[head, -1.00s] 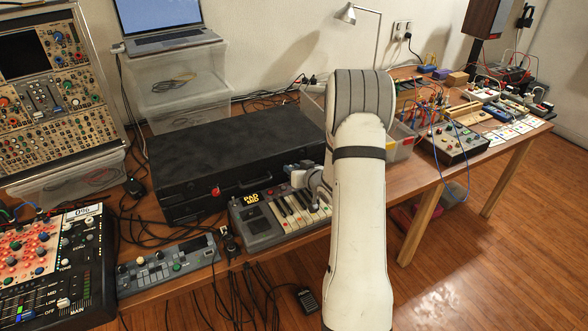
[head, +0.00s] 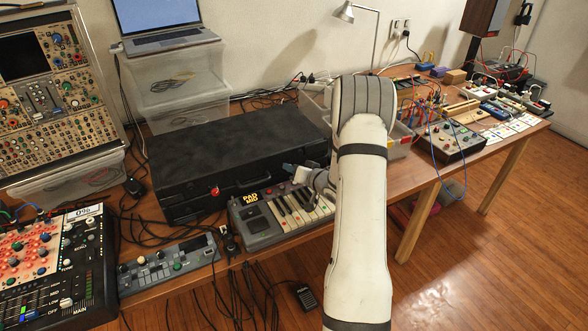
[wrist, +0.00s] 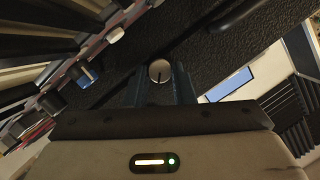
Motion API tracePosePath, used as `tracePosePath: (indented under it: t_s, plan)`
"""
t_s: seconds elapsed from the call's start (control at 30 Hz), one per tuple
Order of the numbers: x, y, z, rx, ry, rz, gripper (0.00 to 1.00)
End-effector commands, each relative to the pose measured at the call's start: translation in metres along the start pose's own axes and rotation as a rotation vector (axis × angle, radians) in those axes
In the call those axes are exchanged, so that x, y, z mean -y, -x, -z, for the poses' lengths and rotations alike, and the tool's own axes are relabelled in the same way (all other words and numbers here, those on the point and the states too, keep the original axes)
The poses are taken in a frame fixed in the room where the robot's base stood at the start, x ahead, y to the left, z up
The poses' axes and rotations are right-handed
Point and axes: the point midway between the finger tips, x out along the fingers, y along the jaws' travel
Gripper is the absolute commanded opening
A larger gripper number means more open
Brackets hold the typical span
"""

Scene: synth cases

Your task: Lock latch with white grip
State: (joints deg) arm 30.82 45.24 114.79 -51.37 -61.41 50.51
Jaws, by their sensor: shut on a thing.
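The black case (head: 235,150) lies closed on the table. A pale, round grip (wrist: 159,70) with a dark line on its face, the latch's white grip, shows in the wrist view against the case's black textured side. My gripper (wrist: 160,84) has its two dark blue fingers on either side of this grip and is shut on it. In the head view my gripper (head: 292,170) is at the right part of the case's front, above the keyboard, and the white grip is hidden there. A red grip (head: 214,190) sits farther left on the case front.
A small keyboard (head: 280,215) stands close in front of the case, below my gripper. A blue-grey device (head: 168,262) and a mixer (head: 60,265) stand to the left. Clear bins stand behind the case and to its right. Cables hang off the front edge.

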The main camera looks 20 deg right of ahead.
Motion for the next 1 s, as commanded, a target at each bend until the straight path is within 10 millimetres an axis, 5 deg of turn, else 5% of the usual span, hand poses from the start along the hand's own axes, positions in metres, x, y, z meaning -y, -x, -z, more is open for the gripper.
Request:
tracePosePath:
  t_s: [0.17,0.2,0.43,0.77,1.0]
  plan:
    - [0.0,0.0,0.001,-0.003,0.001,0.0,0.0]
    - [0.0,0.0,0.002,-0.003,0.002,0.0,0.24]
    - [0.0,0.0,0.001,-0.002,0.002,0.0,0.43]
    - [-0.001,0.005,0.001,-0.002,0.002,-0.001,0.44]
    - [-0.002,0.044,0.001,-0.003,0.002,-0.003,0.44]
